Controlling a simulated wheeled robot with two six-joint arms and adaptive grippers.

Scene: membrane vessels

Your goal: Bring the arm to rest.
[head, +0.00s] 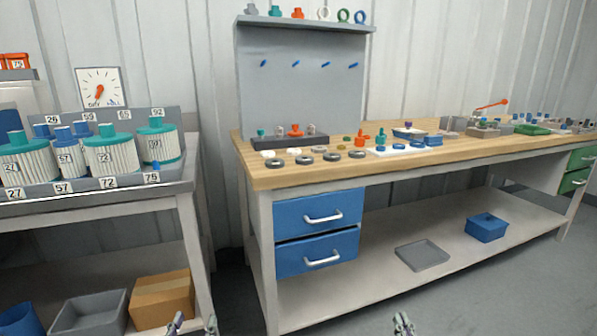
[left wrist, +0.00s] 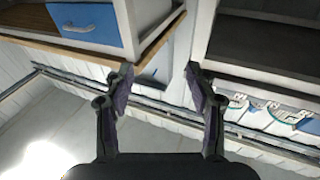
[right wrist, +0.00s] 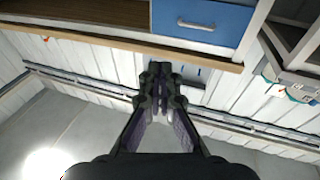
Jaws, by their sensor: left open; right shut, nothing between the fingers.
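My left gripper (head: 194,325) shows at the bottom edge of the head view, in front of the gap between the shelf unit and the workbench. In the left wrist view its two fingers (left wrist: 158,82) stand apart with nothing between them. My right gripper (head: 403,325) shows at the bottom edge of the head view, in front of the workbench. In the right wrist view its fingertips (right wrist: 160,80) meet, with nothing held. Both grippers are away from any object. Most of both arms is out of the head view.
The workbench (head: 262,178) carries rings and fittings and has blue drawers (head: 318,212). A grey tray (head: 423,255) and a blue bin (head: 487,228) lie on its lower shelf. The left shelf unit (head: 90,200) holds pleated filter vessels (head: 111,155). A cardboard box (head: 162,300) sits below.

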